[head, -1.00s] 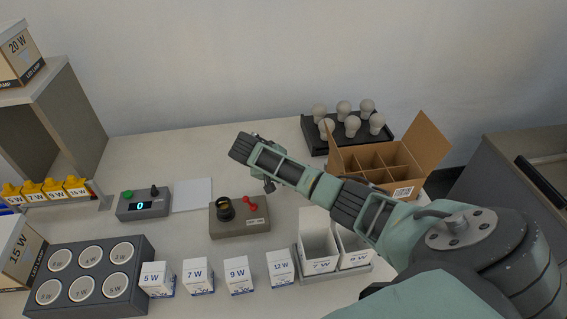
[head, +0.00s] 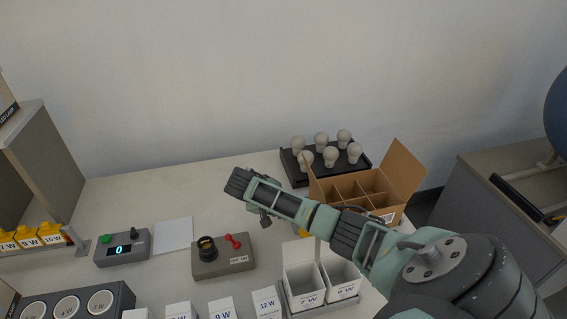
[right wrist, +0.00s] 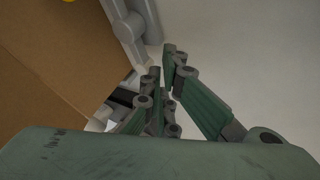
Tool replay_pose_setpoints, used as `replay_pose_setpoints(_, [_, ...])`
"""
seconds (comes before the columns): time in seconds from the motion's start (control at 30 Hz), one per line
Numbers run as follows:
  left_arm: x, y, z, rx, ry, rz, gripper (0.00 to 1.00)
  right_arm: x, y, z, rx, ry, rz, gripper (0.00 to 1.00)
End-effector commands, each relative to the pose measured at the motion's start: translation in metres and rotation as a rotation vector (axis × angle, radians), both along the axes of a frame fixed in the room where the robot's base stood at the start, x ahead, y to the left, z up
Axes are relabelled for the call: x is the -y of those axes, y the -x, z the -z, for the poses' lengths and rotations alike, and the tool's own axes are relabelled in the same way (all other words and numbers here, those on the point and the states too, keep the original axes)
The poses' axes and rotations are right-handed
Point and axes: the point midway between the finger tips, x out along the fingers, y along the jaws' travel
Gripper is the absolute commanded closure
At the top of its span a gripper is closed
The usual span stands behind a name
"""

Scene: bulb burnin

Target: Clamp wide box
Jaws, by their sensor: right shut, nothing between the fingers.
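The open cardboard box (head: 407,170) with dividers stands at the back right of the table, with its flaps raised. Part of its near side is hidden by my right arm. Brown cardboard (right wrist: 60,50) fills the left of the right wrist view. My right gripper (right wrist: 161,73) is shut and empty beside this cardboard; I cannot tell if they touch. My left gripper is not in view.
A tester with a red lever (head: 224,262), a counter reading 0 (head: 122,252) and white paper (head: 173,235) lie left. Small white cartons (head: 222,309) line the front. A wall closes the back.

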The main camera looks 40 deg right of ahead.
Motion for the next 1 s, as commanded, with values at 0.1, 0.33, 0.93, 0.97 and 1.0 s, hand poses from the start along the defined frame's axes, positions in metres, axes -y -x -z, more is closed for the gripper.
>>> replay_pose_setpoints(0.1, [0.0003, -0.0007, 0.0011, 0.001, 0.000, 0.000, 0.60, 0.0007, -0.0003, 0.0001, 0.000, 0.000, 0.014, 1.00])
replay_pose_setpoints(0.33, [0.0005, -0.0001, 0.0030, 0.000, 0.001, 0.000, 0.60, 0.0026, -0.0006, 0.0000, 0.000, -0.001, 0.042, 1.00])
replay_pose_setpoints(0.93, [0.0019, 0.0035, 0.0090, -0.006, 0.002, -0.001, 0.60, 0.0075, -0.0012, 0.0005, 0.000, -0.001, 0.169, 1.00])
replay_pose_setpoints(0.97, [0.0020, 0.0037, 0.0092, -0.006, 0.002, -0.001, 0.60, 0.0080, -0.0014, 0.0003, 0.000, -0.001, 0.179, 1.00])
replay_pose_setpoints(1.0, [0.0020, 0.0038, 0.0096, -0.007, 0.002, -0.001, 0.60, 0.0087, -0.0014, 0.0001, 0.000, -0.001, 0.192, 1.00])
